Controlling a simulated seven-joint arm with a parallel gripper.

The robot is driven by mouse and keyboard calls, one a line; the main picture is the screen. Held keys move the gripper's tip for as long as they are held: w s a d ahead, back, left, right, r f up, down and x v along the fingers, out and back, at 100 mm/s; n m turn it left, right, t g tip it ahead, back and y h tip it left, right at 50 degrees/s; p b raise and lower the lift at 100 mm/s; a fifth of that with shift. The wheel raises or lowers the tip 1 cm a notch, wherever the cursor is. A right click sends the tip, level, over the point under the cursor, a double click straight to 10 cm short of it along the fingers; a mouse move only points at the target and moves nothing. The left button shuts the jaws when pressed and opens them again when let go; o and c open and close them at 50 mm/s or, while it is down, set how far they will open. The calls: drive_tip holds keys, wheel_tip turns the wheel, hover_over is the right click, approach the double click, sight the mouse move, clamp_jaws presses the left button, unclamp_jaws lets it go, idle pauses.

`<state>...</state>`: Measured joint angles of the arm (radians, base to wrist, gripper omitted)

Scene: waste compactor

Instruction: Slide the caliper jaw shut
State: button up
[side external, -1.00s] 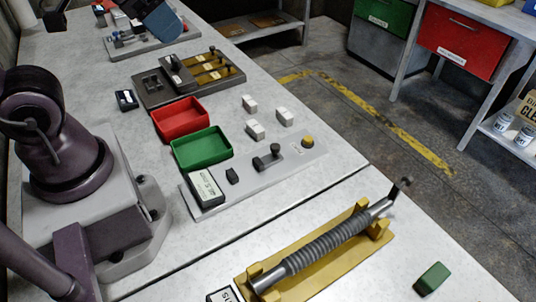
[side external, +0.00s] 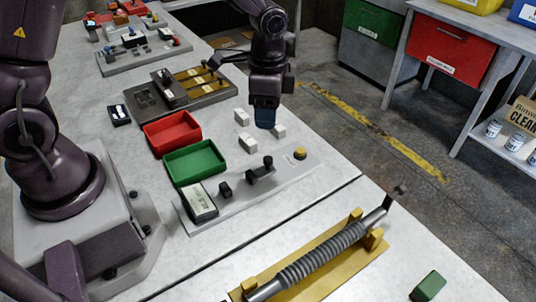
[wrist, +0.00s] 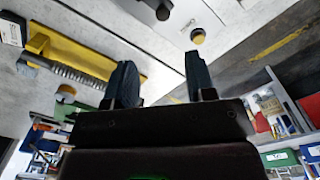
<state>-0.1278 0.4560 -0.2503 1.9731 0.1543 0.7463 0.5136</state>
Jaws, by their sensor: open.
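The caliper is most likely the light grey plate (side external: 240,190) on the near half of the back bench. It carries a black display box (side external: 200,203), a small black block (side external: 226,189), a black sliding piece with a knob (side external: 262,170) and a yellow button (side external: 300,153). A gap shows between the small block and the sliding piece. My gripper (side external: 265,118) hangs above the bench behind the plate, pointing down and apart from it. In the wrist view its two fingers (wrist: 160,82) are spread with nothing between them; the knob (wrist: 163,10) and yellow button (wrist: 198,36) show beyond them.
White blocks (side external: 247,142) stand behind the plate, close to my gripper. A green tray (side external: 195,163) and a red tray (side external: 172,132) sit to the left. A yellow fixture (side external: 325,280) holding a ribbed grey tube (side external: 315,256) lies in front. Floor shows beyond the bench's right edge.

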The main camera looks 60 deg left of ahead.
sight(268, 158)
drive_tip(key=shift+m, duration=0.3)
wheel_tip(268, 158, down, 13)
drive_tip(key=shift+w+r, duration=0.1)
drive_tip(key=shift+r, duration=0.05)
